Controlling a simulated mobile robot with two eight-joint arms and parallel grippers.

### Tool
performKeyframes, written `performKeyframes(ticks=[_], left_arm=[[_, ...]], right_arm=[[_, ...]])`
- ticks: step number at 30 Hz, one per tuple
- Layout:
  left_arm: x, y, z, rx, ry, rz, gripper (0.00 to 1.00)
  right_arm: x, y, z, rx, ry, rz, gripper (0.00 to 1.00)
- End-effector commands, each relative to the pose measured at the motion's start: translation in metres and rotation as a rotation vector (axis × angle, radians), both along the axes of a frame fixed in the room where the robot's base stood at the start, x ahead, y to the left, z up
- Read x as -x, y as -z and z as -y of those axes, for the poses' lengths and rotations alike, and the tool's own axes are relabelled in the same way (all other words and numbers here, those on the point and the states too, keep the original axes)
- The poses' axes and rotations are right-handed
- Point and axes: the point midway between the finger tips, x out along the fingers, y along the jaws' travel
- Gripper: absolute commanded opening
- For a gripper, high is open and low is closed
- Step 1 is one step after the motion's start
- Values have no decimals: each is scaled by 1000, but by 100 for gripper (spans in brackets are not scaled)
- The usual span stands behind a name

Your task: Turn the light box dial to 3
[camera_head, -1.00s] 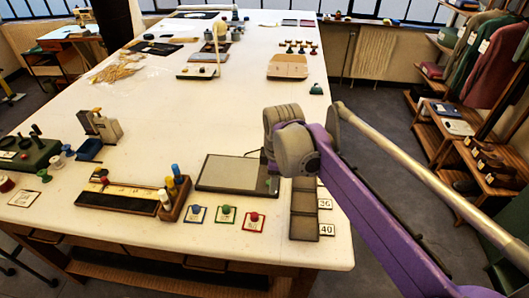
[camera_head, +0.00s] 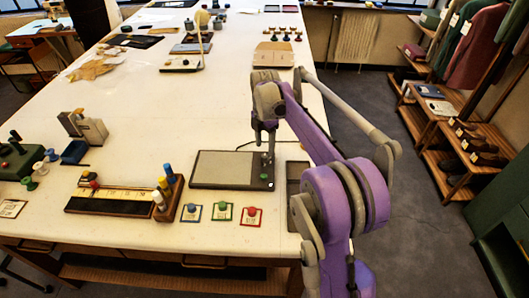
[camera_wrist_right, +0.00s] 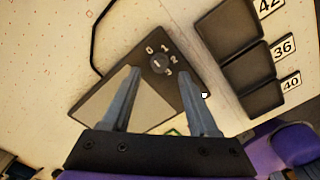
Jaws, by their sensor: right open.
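The light box (camera_head: 222,169) is a flat dark slab with a grey panel, lying on the white table at its front right. Its dial (camera_wrist_right: 158,62) is a small dark round knob in the right wrist view, with 0, 1, 2 and 3 printed around it. I cannot tell clearly which number it points to. My right gripper (camera_wrist_right: 159,73) is open and empty, its fingertips on either side of the dial in that view, apparently above it. In the head view the right gripper (camera_head: 264,150) hangs over the box's right end. My left gripper is out of view.
Dark trays labelled 42, 36 and 40 (camera_wrist_right: 284,46) lie beside the box. A black cable (camera_wrist_right: 95,45) runs from it. Three cards with blue, green and red knobs (camera_head: 222,212) lie in front. A wooden holder with bottles (camera_head: 170,195) stands to the left.

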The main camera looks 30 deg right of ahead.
Motion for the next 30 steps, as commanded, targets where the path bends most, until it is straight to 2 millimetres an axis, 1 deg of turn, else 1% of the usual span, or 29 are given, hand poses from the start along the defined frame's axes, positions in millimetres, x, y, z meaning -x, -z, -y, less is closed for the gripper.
performKeyframes(ticks=[1, 3, 7, 12, 18, 20, 21, 23, 24, 28, 30], left_arm=[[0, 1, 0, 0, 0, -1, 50], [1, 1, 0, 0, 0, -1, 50], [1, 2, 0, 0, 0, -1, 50], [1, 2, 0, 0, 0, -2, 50], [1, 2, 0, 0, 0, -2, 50], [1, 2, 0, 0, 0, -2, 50], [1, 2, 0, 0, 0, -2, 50], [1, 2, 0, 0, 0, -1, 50], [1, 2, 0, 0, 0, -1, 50], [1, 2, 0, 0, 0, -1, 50], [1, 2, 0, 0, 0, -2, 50]], right_arm=[[0, 10, 0, 0, 0, 0, 60], [0, 19, 0, 0, 0, 0, 60], [0, 32, 0, 0, 0, 1, 60], [0, 37, 0, 0, 1, 1, 60], [0, 36, 0, 0, 1, 1, 60], [0, 36, 0, 0, 1, 1, 49], [0, 36, 0, 0, 1, 1, 42], [0, 36, 0, 0, 1, 1, 31], [0, 36, 0, 0, 1, 1, 24], [0, 36, 0, 0, 1, 1, 1], [0, 36, 0, 0, 1, 1, 0]])
